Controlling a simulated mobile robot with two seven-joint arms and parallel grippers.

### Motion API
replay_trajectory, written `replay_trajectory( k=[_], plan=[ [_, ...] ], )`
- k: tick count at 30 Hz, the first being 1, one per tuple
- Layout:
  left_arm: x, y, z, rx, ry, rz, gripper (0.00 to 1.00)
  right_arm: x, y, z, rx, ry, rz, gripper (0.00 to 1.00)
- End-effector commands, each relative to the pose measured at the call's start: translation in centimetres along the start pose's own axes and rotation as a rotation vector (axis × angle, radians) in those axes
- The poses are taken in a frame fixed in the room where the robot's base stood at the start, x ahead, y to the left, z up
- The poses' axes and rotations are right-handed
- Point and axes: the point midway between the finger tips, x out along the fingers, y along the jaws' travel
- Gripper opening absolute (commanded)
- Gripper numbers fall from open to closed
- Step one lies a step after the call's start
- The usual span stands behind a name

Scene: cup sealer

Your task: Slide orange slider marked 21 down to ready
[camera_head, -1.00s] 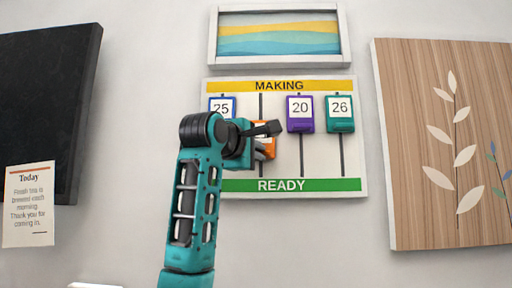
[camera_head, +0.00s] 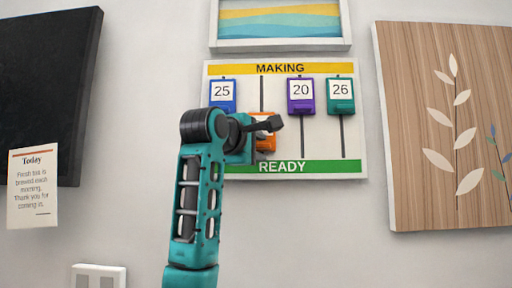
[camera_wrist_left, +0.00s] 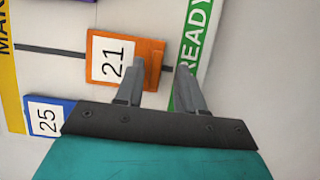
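The orange slider marked 21 (camera_head: 266,143) sits low on its dark track, just above the green READY strip (camera_head: 318,166). My right gripper is not in view.
The blue slider 25 (camera_head: 222,95), purple slider 20 (camera_head: 301,96) and teal slider 26 (camera_head: 341,96) are up near the yellow MAKING strip (camera_head: 320,68). A wood panel (camera_head: 415,120) hangs right, a dark board (camera_head: 45,90) left. A wall switch (camera_head: 98,276) is below.

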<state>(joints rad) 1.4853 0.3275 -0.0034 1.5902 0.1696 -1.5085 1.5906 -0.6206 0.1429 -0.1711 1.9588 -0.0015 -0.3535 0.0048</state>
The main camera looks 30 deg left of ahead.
Motion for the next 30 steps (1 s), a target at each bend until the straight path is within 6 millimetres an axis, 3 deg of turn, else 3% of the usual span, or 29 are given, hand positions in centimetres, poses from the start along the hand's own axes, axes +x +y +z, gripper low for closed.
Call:
replay_trajectory(
  k=[5, 15, 21, 30],
  plan=[
    [-1.2, 0.1, 0.0, 0.000, 0.000, 0.005, 0.38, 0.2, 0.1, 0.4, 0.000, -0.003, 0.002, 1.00],
    [-8.3, 0.0, 0.1, 0.000, -0.001, 0.007, 0.38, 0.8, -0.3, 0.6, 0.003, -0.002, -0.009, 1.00],
    [-11.7, 0.0, 0.0, -0.001, 0.000, 0.004, 0.38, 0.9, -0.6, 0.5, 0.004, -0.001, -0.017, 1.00],
    [-12.9, 0.0, 0.0, 0.000, 0.000, -0.001, 0.38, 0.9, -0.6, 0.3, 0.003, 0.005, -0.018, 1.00]
  ],
)
